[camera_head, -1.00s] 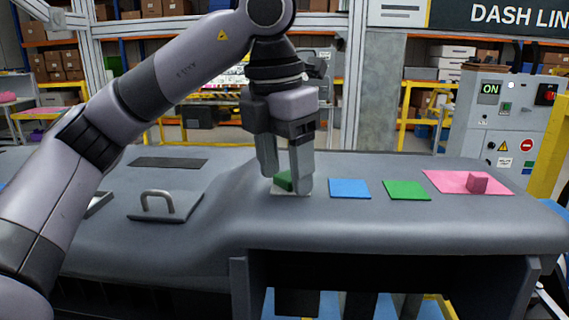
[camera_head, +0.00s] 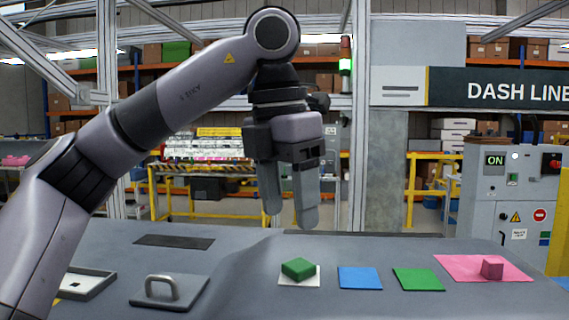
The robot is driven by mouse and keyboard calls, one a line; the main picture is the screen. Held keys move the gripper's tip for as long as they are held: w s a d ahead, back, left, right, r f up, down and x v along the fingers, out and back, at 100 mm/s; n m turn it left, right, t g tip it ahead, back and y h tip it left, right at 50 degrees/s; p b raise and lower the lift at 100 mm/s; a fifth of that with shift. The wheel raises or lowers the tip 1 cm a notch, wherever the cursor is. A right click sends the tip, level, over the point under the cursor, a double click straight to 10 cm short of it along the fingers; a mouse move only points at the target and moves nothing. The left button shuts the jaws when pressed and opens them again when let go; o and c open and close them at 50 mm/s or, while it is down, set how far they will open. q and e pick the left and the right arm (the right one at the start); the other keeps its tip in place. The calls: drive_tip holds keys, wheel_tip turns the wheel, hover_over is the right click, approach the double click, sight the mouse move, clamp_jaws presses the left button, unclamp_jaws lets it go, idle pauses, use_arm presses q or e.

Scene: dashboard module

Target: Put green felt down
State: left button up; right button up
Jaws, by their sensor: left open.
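A green felt block (camera_head: 298,268) rests slightly askew on a white square (camera_head: 286,281) on the grey dashboard surface. My left gripper (camera_head: 291,218) hangs above it, fingers pointing down, open and apart from the block, with nothing between the fingers. To the right lie a flat blue square (camera_head: 359,278) and a flat green square (camera_head: 418,280). My right gripper is not in view.

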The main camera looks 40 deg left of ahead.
use_arm(q)
drive_tip(key=shift+s+r, duration=0.15)
drive_tip(key=shift+r, duration=1)
drive_tip(key=shift+s+r, duration=0.1)
drive_tip(key=shift+r, duration=1)
